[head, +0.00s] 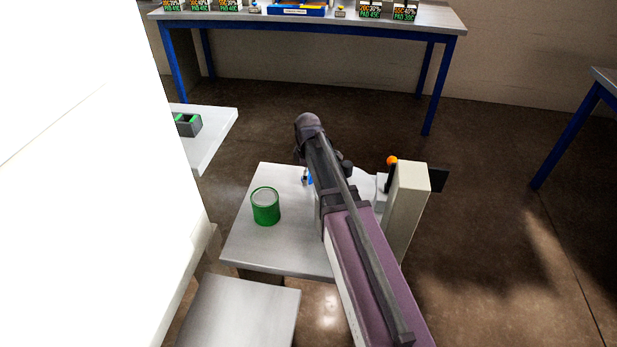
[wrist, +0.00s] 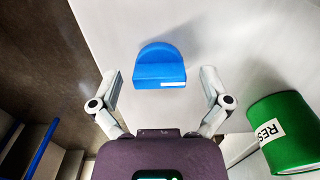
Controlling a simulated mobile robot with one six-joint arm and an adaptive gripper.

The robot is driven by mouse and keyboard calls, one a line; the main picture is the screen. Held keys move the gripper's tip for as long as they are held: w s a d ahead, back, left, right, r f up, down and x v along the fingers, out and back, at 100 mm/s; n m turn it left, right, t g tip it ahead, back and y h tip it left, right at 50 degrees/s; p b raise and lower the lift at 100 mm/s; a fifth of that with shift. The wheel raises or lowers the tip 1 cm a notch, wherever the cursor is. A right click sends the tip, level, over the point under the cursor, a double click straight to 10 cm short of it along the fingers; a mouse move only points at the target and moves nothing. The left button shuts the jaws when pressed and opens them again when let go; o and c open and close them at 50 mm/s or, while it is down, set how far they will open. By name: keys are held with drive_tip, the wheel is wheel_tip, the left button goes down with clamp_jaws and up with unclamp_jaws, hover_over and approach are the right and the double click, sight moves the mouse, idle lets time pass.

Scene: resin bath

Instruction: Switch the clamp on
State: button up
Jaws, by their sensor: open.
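A blue rounded block (wrist: 161,66) with a small white label sits on a pale surface in the wrist view. I cannot tell for certain whether it is the clamp's switch. My gripper (wrist: 160,80) is open, with one finger on each side of the blue block and clear gaps to it. Nothing is held. In the head view, my arm hides most of the gripper and of the pale device on the small metal table. A bit of blue (head: 310,180) shows at the arm's left edge.
A green can (head: 265,207) stands on the metal table (head: 285,255), left of my arm; its label shows in the wrist view (wrist: 270,130). A cream post (head: 409,195) and an orange ball (head: 392,160) are to the right. A long bench (head: 300,20) stands behind.

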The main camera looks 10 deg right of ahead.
drive_tip(key=c, duration=1.2)
drive_tip(key=shift+o, duration=0.2)
drive_tip(key=shift+m, duration=0.5)
drive_tip(key=m, duration=0.5)
drive_tip(key=shift+s, duration=0.1)
drive_tip(key=m, duration=0.6)
drive_tip(key=o, duration=1.2)
drive_tip(key=shift+c, duration=0.2)
